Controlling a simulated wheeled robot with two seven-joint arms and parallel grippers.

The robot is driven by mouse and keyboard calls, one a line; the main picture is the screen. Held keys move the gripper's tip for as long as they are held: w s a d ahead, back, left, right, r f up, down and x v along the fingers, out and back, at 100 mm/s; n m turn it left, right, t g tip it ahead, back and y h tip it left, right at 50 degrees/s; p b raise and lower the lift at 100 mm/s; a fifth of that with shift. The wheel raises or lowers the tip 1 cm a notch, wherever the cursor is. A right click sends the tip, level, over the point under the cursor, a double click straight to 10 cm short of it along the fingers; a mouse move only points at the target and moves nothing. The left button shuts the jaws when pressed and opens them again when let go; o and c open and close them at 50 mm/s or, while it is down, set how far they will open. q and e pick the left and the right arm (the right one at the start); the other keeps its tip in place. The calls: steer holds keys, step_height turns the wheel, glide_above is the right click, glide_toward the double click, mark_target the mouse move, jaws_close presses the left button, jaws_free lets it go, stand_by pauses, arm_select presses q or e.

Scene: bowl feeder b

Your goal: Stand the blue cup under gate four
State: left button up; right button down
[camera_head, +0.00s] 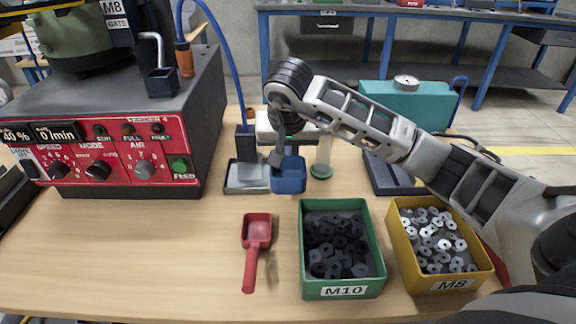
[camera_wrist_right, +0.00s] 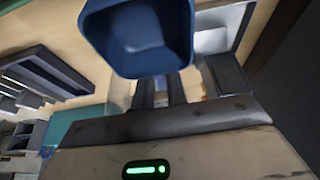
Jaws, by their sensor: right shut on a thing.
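The blue cup (camera_head: 288,178) is in the middle of the head view, held just in front of a grey metal plate. It also shows large at the top of the right wrist view (camera_wrist_right: 140,40), its open mouth toward the camera; its inside looks empty. My right gripper (camera_head: 277,157) is shut on the cup at its rear upper side; its fingers also show in the wrist view (camera_wrist_right: 160,90). My left gripper is out of view.
A bent pipe (camera_head: 151,37) and a small dark box (camera_head: 162,82) are at the feeder's right side. A red scoop (camera_head: 256,235), a green M10 bin (camera_head: 343,291) and a yellow M8 bin (camera_head: 450,284) lie in front. The table's front left is clear.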

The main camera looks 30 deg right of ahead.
mark_target(289, 167)
steer(key=f, duration=0.1)
steer(key=w+d+f, duration=0.1)
steer(key=w+f, duration=0.1)
steer(key=shift+w+d+f, duration=0.15)
steer(key=shift+d+f, duration=0.15)
steer(key=shift+d, duration=0.1)
steer(key=shift+w+d+f, duration=0.1)
steer(key=shift+f, duration=1.5)
steer(key=c, duration=1.8)
jaws_free()
steer(key=shift+f, duration=0.2)
steer(key=o, duration=0.4)
